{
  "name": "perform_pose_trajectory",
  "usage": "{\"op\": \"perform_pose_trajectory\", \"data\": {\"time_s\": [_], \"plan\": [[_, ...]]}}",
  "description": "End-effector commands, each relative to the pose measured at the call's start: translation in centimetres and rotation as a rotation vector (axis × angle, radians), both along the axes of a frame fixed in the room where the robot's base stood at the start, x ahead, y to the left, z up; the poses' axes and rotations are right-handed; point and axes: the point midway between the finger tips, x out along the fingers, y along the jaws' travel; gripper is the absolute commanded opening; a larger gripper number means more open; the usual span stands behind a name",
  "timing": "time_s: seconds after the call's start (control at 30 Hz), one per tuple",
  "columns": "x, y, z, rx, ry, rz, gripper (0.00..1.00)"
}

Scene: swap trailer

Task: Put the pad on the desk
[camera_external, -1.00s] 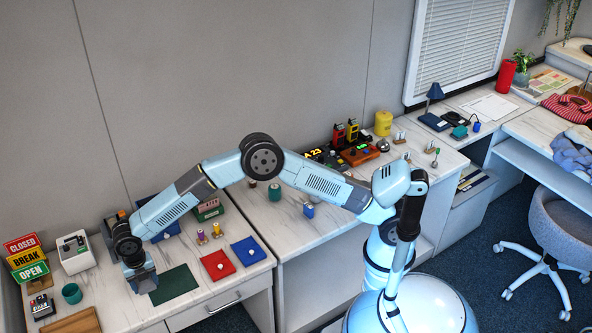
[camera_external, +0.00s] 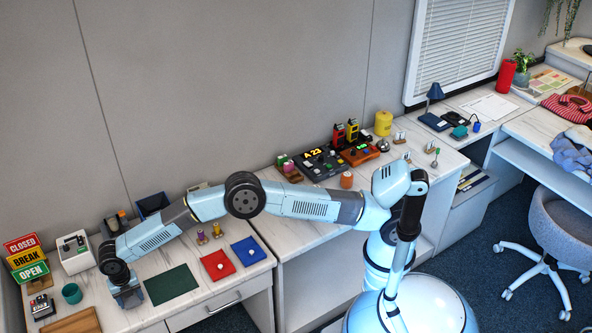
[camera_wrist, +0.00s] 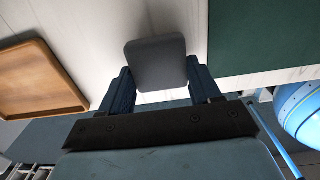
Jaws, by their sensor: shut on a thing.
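My gripper (camera_external: 127,299) is low over the left desk (camera_external: 210,293), just left of the dark green mat (camera_external: 171,284). In the wrist view its two blue fingers (camera_wrist: 161,82) are shut on a grey block with rounded corners (camera_wrist: 158,62), which seems to be the pad. The white desk surface shows behind the pad. I cannot tell whether the pad touches the desk. In the outside view the gripper hides it. The green mat also shows in the wrist view (camera_wrist: 265,36), to the right of the pad and apart from it in the picture.
A wooden tray (camera_external: 73,322) lies left of my gripper, with a teal cup (camera_external: 71,293) behind it. A white device (camera_external: 75,252) and the sign stack (camera_external: 27,261) stand further back. A red mat (camera_external: 217,265) and a blue mat (camera_external: 248,251) lie right of the green mat.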

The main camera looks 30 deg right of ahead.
Motion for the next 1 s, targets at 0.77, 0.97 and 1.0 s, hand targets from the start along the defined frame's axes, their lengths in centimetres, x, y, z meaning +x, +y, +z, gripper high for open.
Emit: {"op": "perform_pose_trajectory", "data": {"time_s": [0.77,0.97,1.0], "plan": [[0.00,0.00,-1.50,0.001,0.000,0.000,0.88],[0.00,0.00,-1.43,0.001,-0.001,0.000,0.88],[0.01,0.01,-1.31,0.001,-0.001,0.000,0.88]]}}
